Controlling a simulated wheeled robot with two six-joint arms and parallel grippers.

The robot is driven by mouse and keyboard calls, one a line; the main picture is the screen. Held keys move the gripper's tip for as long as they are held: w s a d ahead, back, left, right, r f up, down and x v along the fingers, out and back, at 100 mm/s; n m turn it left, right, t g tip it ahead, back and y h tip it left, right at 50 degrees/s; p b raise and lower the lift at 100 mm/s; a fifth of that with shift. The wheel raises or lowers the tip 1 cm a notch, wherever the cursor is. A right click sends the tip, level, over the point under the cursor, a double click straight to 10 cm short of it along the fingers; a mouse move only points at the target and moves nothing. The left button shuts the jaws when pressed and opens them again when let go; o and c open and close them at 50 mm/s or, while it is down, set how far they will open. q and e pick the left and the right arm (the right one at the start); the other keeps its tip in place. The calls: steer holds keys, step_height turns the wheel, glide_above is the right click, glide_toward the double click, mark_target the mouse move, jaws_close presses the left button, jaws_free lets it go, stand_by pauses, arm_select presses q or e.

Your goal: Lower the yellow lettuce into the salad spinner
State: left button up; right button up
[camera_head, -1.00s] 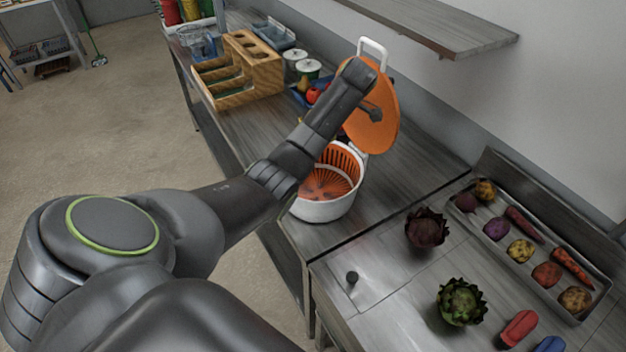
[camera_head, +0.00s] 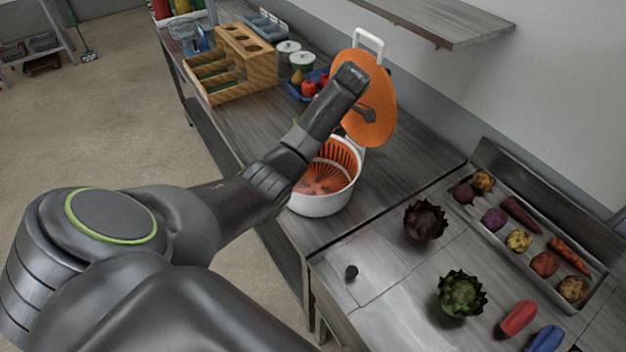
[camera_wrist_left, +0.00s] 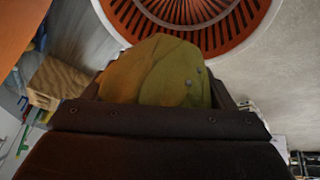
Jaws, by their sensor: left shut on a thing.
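The yellow lettuce (camera_wrist_left: 165,72), yellow-green with an orange tint on its left side, is held in my left gripper (camera_wrist_left: 155,92), which is shut on it. My left arm crosses in front of the spinner and lid and hides the lettuce there. My right gripper is not in view.
A wooden organizer (camera_head: 245,62), white canisters (camera_head: 300,62) and a blue tray of produce stand behind the spinner. A dark red artichoke (camera_head: 425,222), a green artichoke (camera_head: 462,293) and a metal vegetable tray (camera_head: 497,152) are at right. A shelf (camera_head: 440,20) overhangs the counter.

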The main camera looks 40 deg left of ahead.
arm_select(q)
steer(key=shift+f+b, duration=0.75)
steer(key=shift+f, duration=0.75)
step_height(320, 180, down, 8)
steer(key=b, duration=0.4)
steer(key=shift+f, duration=0.25)
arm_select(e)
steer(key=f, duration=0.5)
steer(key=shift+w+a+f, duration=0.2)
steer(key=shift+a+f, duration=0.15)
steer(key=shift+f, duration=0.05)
arm_select(q)
steer(key=shift+f, duration=0.15)
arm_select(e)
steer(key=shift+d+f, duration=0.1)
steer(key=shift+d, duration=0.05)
arm_select(q)
steer(key=shift+f+b, duration=0.95)
steer(key=shift+f, duration=0.3)
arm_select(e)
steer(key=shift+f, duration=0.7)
arm_select(q)
steer(key=shift+f+b, duration=0.8)
steer(key=shift+f, duration=0.6)
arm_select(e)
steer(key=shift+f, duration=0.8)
